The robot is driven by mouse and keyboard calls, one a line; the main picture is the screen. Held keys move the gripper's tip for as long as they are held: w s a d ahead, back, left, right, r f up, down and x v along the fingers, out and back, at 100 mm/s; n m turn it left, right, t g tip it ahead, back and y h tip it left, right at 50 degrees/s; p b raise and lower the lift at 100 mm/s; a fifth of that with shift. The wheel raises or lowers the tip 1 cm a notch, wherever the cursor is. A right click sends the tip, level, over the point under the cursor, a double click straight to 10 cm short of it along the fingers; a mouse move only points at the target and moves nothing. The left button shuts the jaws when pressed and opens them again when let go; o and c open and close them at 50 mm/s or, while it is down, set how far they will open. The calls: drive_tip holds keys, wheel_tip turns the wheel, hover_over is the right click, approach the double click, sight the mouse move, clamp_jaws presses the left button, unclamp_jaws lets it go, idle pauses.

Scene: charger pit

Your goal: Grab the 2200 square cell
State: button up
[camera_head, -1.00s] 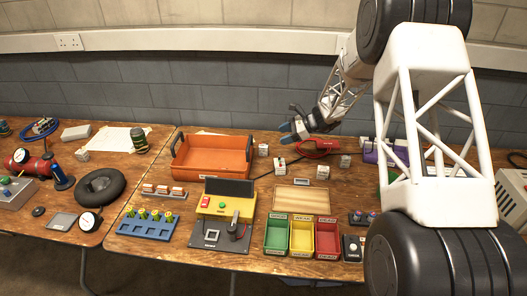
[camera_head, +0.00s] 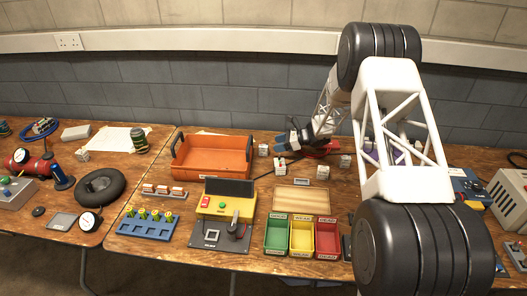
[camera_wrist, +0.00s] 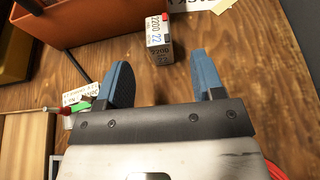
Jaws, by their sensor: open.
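The 2200 square cell (camera_wrist: 158,40) is a small block with a white "2200" label and a darker lower side. In the wrist view it stands on the wooden table just ahead of my fingertips, roughly in line with the gap between them. My gripper (camera_wrist: 160,66) has two blue fingers spread apart with nothing between them. In the head view, a small white block (camera_head: 263,150) right of the orange tray appears to be this cell. My gripper (camera_head: 285,138) is there to its upper right, pointing left.
An orange tray (camera_wrist: 95,12) lies close beyond the cell, at upper left. Another labelled white block (camera_wrist: 84,98) is beside my left finger; it also shows in the head view (camera_head: 280,165). Green, yellow and red bins (camera_head: 302,238) stand in front. Bare wood lies right of the cell.

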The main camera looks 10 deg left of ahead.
sight(264, 148)
drive_tip(key=shift+x, duration=1.25)
drive_tip(key=shift+x, duration=2.6)
drive_tip(key=shift+s+f, duration=0.1)
drive_tip(key=shift+c, duration=0.4)
drive_tip(key=c, duration=1)
